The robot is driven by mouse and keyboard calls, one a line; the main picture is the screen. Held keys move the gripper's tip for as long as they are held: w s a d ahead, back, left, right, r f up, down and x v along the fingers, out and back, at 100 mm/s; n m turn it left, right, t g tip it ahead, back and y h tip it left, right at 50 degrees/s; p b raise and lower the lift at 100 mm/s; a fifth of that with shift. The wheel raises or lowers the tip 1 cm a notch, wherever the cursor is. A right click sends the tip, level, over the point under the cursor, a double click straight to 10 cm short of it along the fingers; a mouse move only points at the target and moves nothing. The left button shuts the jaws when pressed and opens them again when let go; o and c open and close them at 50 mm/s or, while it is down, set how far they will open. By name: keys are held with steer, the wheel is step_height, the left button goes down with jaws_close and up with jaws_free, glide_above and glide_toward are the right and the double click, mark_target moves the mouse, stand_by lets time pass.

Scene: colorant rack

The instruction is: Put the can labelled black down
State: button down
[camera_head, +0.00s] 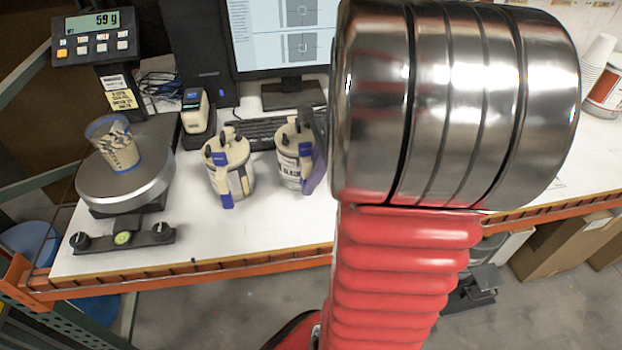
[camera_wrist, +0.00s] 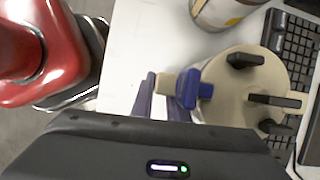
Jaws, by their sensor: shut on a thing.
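The can labelled black (camera_head: 290,172) is cream-coloured with a dark-lettered label. It is upright at the white table, in front of the keyboard; I cannot tell whether its base touches the surface. My gripper (camera_head: 317,165) is at its right side, shut on it, with a purple-blue finger showing. In the wrist view the can's cream lid (camera_wrist: 235,75) has black knobs and a blue spout part. My gripper's purple fingers (camera_wrist: 158,97) are at the spout side there. The exact grip contact is partly hidden by the gripper body.
A similar can (camera_head: 230,168) with a blue spout stands just left. A scale (camera_head: 130,165) holding a cup (camera_head: 115,148) is further left; its display (camera_head: 95,38) reads 59 g. A keyboard (camera_head: 262,130) and monitor (camera_head: 280,40) are behind. Bare table lies in front of the cans.

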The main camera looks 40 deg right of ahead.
mark_target(305, 149)
steer(key=shift+f, duration=0.25)
steer(key=c, duration=1.7)
jaws_free()
steer(key=v, duration=1.2)
steer(key=shift+s+r, duration=0.1)
